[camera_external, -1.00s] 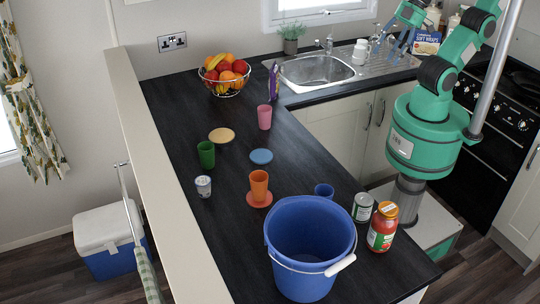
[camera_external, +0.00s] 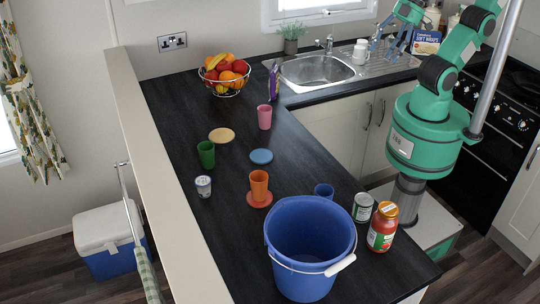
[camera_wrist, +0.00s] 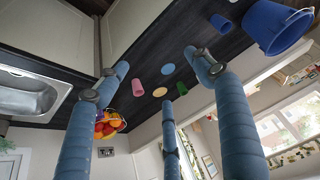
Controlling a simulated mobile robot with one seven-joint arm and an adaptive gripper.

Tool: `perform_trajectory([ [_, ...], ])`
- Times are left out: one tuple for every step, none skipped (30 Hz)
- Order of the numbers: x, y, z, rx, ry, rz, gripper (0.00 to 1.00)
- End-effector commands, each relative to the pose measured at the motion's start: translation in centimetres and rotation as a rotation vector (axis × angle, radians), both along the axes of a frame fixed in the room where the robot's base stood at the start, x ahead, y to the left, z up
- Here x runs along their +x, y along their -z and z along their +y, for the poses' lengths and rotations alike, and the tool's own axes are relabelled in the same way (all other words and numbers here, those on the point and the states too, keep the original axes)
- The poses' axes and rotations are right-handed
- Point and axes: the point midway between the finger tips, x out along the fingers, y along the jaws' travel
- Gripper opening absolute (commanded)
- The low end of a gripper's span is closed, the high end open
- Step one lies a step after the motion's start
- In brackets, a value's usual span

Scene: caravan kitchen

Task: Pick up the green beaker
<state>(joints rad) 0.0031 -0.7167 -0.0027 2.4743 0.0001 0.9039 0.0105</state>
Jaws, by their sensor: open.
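The green beaker (camera_external: 206,154) stands upright on the dark worktop (camera_external: 215,248), left of the orange beaker (camera_external: 259,185) and behind the small white tub (camera_external: 203,186). It also shows in the wrist view (camera_wrist: 182,88), close to the yellow disc (camera_wrist: 160,91). My gripper (camera_external: 390,38) is up at the back right, over the sink drainer and far from the beaker. Its blue fingers are spread and empty. In the wrist view the three fingers reach in from the bottom, with nothing between them.
A pink beaker (camera_external: 264,116), blue disc (camera_external: 261,157), fruit basket (camera_external: 226,75) and purple pack (camera_external: 274,80) share the worktop. A large blue bucket (camera_external: 308,240), blue beaker (camera_external: 324,191), can (camera_external: 362,207) and red jar (camera_external: 382,228) occupy the front. The left strip is mostly clear.

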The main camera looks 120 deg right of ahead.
Motion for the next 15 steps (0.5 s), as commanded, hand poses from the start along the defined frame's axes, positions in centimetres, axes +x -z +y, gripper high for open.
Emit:
perform_trajectory([
  [0.6, -0.5, -0.1, 0.002, 0.006, 0.006, 0.67],
  [1.0, -0.7, -0.1, 0.003, 0.008, 0.009, 0.67],
  [1.6, -1.1, -0.1, 0.005, 0.014, 0.013, 0.67],
  [2.1, -1.4, -0.2, 0.007, 0.02, 0.017, 0.67],
  [2.6, -1.8, -0.2, 0.009, 0.025, 0.021, 0.67],
  [3.3, -2.2, -0.3, 0.012, 0.032, 0.027, 0.67],
  [3.9, -2.5, -0.4, 0.015, 0.038, 0.032, 0.67],
  [4.5, -2.9, -0.4, 0.017, 0.043, 0.036, 0.67],
  [5.3, -3.3, -0.5, 0.019, 0.051, 0.042, 0.67],
  [6.0, -3.7, -0.6, 0.022, 0.058, 0.046, 0.67],
  [6.6, -4.0, -0.6, 0.024, 0.064, 0.051, 0.67],
  [7.5, -4.4, -0.7, 0.028, 0.073, 0.057, 0.67],
  [8.2, -4.6, -0.8, 0.03, 0.078, 0.061, 0.67],
  [8.8, -4.9, -0.9, 0.032, 0.085, 0.065, 0.67],
  [9.7, -5.2, -1.0, 0.034, 0.093, 0.071, 0.67],
])
